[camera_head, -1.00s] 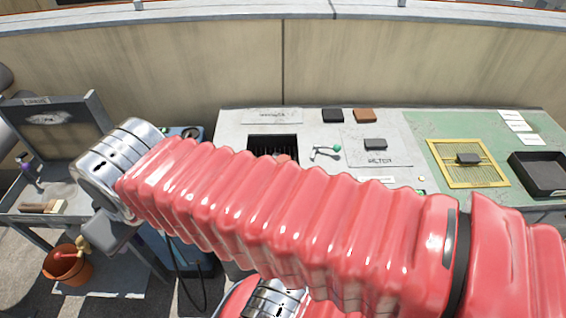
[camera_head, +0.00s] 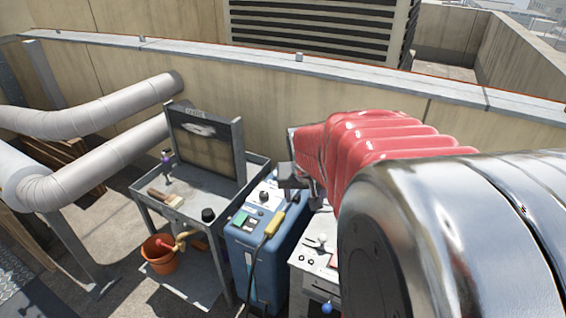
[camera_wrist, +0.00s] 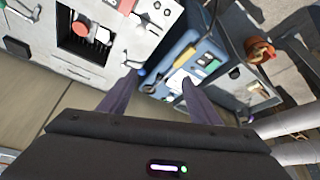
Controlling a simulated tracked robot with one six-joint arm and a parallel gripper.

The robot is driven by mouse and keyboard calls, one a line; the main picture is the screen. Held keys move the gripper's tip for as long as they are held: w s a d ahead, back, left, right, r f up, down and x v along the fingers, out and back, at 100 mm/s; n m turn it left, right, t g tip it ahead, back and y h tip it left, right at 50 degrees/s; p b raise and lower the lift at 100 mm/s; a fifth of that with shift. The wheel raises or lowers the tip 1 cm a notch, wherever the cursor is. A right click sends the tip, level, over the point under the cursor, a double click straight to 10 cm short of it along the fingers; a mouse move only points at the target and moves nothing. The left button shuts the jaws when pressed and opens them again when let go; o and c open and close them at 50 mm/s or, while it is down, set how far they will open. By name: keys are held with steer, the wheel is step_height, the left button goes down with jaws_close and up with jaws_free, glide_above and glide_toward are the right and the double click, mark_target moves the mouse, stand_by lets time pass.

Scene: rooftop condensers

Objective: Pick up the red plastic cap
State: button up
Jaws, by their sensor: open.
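In the wrist view a red round piece (camera_wrist: 80,29), which looks like the red plastic cap, sits at the dark square opening of a pale bench. A pale disc (camera_wrist: 103,35) lies beside it. My gripper (camera_wrist: 158,76) has its two fingers spread with nothing between them. It is well apart from the red piece, which is up and to the left in that view. In the head view the red piece is not identifiable; my arm hides most of the pale bench (camera_head: 312,282). My gripper (camera_head: 290,183) shows only partly there, above the blue machine.
A blue machine (camera_head: 262,240) with a yellow-handled cable stands beside the pale bench. A grey cart (camera_head: 205,180) holds a brush and a dark knob. An orange bucket (camera_head: 160,255) sits on its lower shelf. Large pipes (camera_head: 90,120) run at the left, with a parapet wall behind.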

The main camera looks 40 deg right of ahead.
steer(key=s+d+f+m+g, duration=0.1)
steer(key=s+d+f, duration=0.3)
steer(key=d, duration=0.5)
steer(key=s+d+f+m, duration=0.3)
steer(key=d+f, duration=0.5)
steer(key=d, duration=0.2)
steer(key=s+d+f+m+g+h, duration=0.1)
steer(key=s+d+f+m, duration=0.2)
steer(key=d+f, duration=0.4)
steer(key=shift+s+d+g, duration=0.3)
steer(key=shift+s+d, duration=0.55)
steer(key=shift+d, duration=0.4)
steer(key=shift+f, duration=0.15)
steer(key=shift+x, duration=4.25)
steer(key=shift+s+x, duration=0.2)
steer(key=shift+x, duration=2.35)
